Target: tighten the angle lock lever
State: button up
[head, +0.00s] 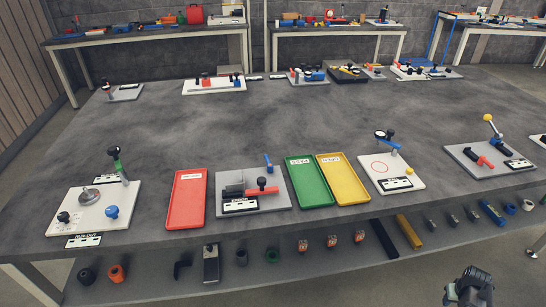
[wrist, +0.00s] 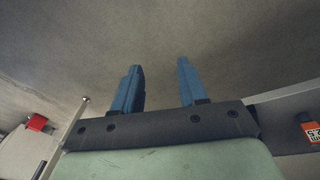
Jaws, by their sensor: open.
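My gripper shows in the wrist view (wrist: 158,88), with two blue fingers apart and nothing between them. A dark part at the bottom right of the head view seems to be my arm. No label readable here names the angle lock lever, so I cannot tell which lever it is. A grey fixture (head: 284,199) at the front middle carries a blue upright lever (head: 268,162) and a red handle (head: 262,184). A grey plate (head: 471,156) at the right carries a yellow-knobbed lever (head: 488,119) and a red-and-black part (head: 480,159). My gripper is apart from both.
Red (head: 187,218), green (head: 308,191) and yellow (head: 350,192) trays lie along the front edge. A white plate (head: 66,223) with knobs stands at left, another with a dial (head: 410,184) right of the yellow tray. A lower shelf holds small parts. The table's middle is clear.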

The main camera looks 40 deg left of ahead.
jog(key=w+d+r+n+t+h, duration=0.1)
jog(key=w+d+r+t, duration=0.2)
jog(key=w+r, duration=0.95)
jog(key=w+d+r+n+t, duration=0.2)
jog(key=w+d+r+t, duration=0.15)
jog(key=w+r, duration=0.95)
jog(key=a+r, duration=0.4)
jog(key=a, duration=0.3)
jog(key=a+r+y, duration=0.1)
jog(key=a+r, duration=0.3)
jog(key=a, duration=0.4)
jog(key=a+r+y, duration=0.1)
jog(key=a+r, duration=0.3)
jog(key=a, duration=0.4)
jog(key=shift+s+n+g, duration=0.35)
jog(key=shift+n, duration=0.05)
jog(key=s+a+r+g+y, duration=0.15)
jog(key=s+a, duration=0.25)
jog(key=a, duration=0.7)
jog(key=s+a+r+g+y, duration=0.1)
jog(key=s+a+r, duration=0.15)
jog(key=a, duration=0.85)
jog(key=n+g+y, duration=0.2)
jog(key=g, duration=0.2)
send_near(268, 159)
jog(key=x, duration=0.8)
jog(key=shift+w+a+f, duration=0.1)
jog(key=shift+a+f, duration=0.05)
jog(key=shift+f, duration=0.05)
